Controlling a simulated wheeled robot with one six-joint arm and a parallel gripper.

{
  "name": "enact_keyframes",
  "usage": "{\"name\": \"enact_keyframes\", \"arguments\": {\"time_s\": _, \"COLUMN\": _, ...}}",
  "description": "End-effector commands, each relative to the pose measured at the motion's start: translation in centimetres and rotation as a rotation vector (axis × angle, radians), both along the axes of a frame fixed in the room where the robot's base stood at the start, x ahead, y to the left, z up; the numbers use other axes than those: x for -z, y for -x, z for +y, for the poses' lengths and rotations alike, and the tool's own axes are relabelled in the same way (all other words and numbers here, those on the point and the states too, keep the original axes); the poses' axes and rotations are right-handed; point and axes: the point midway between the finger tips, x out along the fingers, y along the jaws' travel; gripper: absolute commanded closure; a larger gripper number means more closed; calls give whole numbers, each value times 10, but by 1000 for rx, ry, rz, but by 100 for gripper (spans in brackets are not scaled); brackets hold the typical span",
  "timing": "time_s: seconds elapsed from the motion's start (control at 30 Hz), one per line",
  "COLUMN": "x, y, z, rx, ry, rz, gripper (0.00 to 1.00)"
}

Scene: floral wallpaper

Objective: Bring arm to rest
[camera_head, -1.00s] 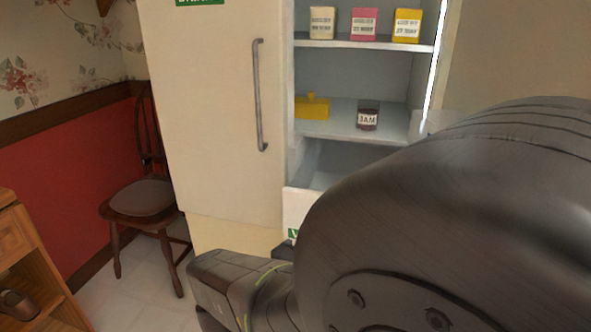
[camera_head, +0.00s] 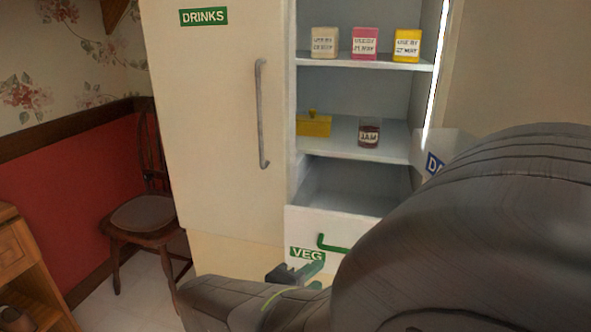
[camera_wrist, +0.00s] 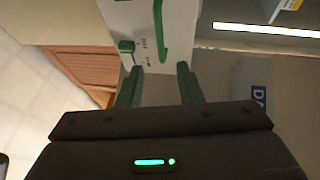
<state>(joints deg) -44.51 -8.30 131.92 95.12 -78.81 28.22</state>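My gripper (camera_wrist: 159,68) is open in the wrist view, with its two green fingers apart and nothing between them. In the head view its end (camera_head: 296,271) shows small and partly hidden behind my dark arm, in front of the VEG drawer (camera_head: 297,225). The white drawer is pulled out below the fridge shelves. Its green handle (camera_head: 331,246) is partly hidden by my arm. The handle also shows in the wrist view (camera_wrist: 160,30), beyond the fingertips and apart from them.
The fridge's closed DRINKS door (camera_head: 207,120) stands left of open shelves. These hold three small cartons (camera_head: 365,43), a yellow butter dish (camera_head: 314,124) and a jam jar (camera_head: 369,135). A chair (camera_head: 148,215) and a wooden cabinet (camera_head: 22,250) stand left. Some floor between them is clear.

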Motion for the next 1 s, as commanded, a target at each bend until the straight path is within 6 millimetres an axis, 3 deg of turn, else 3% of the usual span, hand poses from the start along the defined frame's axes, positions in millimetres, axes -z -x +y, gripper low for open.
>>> {"name": "enact_keyframes", "arguments": {"time_s": 1.0, "x": 15, "y": -57, "z": -47, "rx": 4, "ry": 0, "rz": 1, "gripper": 67}}
